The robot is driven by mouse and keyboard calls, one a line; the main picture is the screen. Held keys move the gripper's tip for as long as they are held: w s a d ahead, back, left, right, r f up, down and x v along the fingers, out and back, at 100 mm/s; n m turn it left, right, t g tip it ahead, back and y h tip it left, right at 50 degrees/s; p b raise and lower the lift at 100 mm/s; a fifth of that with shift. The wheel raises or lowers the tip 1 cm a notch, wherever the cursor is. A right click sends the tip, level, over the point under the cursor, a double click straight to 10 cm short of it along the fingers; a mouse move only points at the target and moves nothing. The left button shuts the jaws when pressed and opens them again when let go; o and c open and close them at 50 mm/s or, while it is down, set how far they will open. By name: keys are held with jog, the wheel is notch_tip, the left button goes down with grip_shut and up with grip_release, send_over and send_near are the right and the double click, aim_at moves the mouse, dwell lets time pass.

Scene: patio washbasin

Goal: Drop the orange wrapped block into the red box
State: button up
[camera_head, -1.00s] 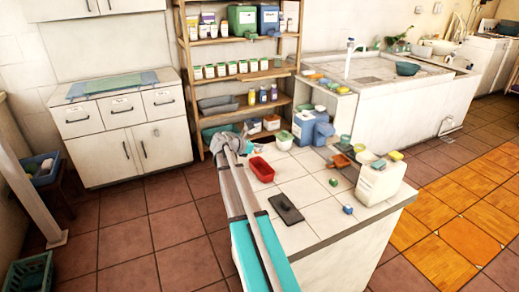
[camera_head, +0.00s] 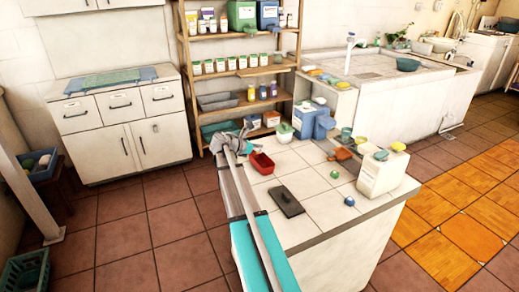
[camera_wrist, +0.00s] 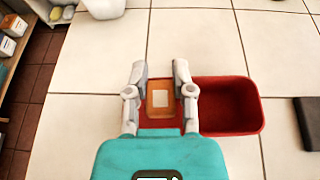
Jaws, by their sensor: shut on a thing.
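The orange wrapped block (camera_wrist: 160,98), with a pale label on top, is between the fingers of my gripper (camera_wrist: 160,90) in the wrist view. My gripper is shut on it. The red box (camera_wrist: 228,105) is open-topped and lies just right of the block, partly hidden by my right finger. Red also shows around the block's lower edge, so the block appears to be above the box's left part; its height is unclear. In the head view, the red box (camera_head: 262,163) stands on the tiled counter, with my gripper (camera_head: 246,138) at its upper left. The block cannot be made out there.
A dark flat slab (camera_head: 286,201) lies in front of the box on the tiled counter (camera_head: 318,212). A white-lidded tub (camera_head: 284,133) and blue containers (camera_head: 312,122) stand behind it. A shelf rack (camera_head: 237,75) rises behind.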

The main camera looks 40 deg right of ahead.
jog(key=o, duration=0.9)
jog(key=shift+s, duration=0.1)
dwell(0.4)
